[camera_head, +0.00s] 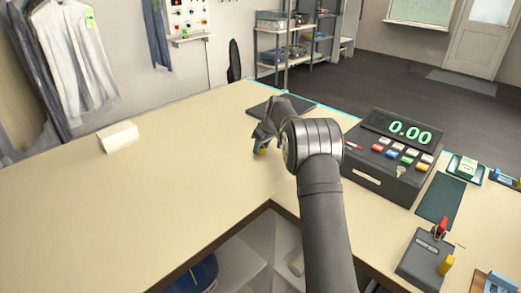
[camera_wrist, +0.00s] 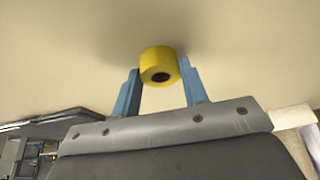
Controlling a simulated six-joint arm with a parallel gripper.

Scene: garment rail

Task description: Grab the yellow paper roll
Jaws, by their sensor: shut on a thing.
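The yellow paper roll (camera_wrist: 160,62) sits between the tips of the two blue fingers of my gripper (camera_wrist: 160,85) in the wrist view. Its dark core hole faces the camera. In the head view my gripper (camera_head: 262,146) is low over the counter, and only a small part of the yellow roll (camera_head: 262,152) shows beneath it. The fingers are shut on the roll. Whether the roll touches the counter is hard to tell.
A cash register (camera_head: 390,150) stands just right of my arm, and a dark mat (camera_head: 258,108) lies behind the gripper. A card terminal (camera_head: 425,262) is at the front right. A white folded card (camera_head: 118,137) stands on the left. The counter (camera_head: 150,205) between is clear.

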